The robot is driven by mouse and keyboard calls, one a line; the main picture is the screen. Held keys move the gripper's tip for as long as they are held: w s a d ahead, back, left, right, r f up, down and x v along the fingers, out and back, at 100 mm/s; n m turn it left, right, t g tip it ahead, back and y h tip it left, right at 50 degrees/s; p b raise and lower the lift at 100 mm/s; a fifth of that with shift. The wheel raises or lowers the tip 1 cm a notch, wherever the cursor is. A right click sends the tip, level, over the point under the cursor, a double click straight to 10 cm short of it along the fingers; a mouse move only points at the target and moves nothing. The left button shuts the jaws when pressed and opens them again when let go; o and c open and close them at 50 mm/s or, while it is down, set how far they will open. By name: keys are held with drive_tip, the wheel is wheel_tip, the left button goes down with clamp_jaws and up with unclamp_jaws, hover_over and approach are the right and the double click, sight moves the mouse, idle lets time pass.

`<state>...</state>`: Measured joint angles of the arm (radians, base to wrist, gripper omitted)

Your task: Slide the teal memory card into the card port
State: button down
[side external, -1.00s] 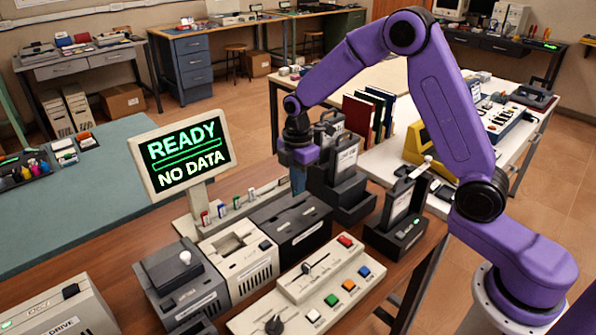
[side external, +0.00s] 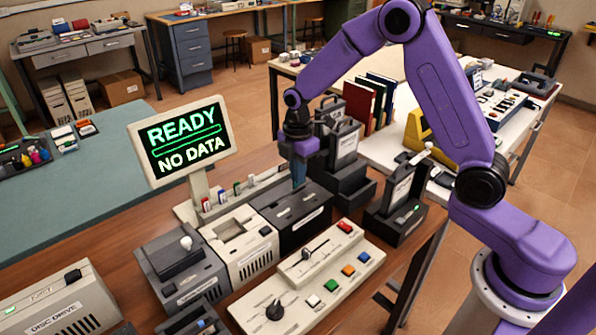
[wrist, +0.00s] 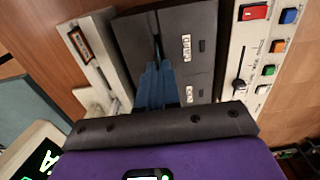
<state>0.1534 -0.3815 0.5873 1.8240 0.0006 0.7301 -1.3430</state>
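My gripper (side external: 299,180) points down above the dark box (side external: 290,216), with its blue fingers close together. In the wrist view the fingers (wrist: 158,84) meet over the top of this dark box (wrist: 188,28), in line with a dark slot (wrist: 156,42). I cannot tell whether this slot is the card port. A pale rack (side external: 180,211) with several small coloured cards stands behind the boxes. The tips' contact with the box is unclear.
A screen (side external: 181,140) reading "READY NO DATA" stands left of my gripper. A cream box (side external: 240,242) adjoins the dark box. A control panel (side external: 300,283) with buttons lies in front. Black upright cases (side external: 340,150) stand close behind my gripper.

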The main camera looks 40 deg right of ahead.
drive_tip(key=shift+f, duration=0.65)
idle(1.3)
drive_tip(key=shift+f, duration=0.8)
drive_tip(key=c, duration=1.3)
unclamp_jaws()
drive_tip(key=shift+r, duration=4)
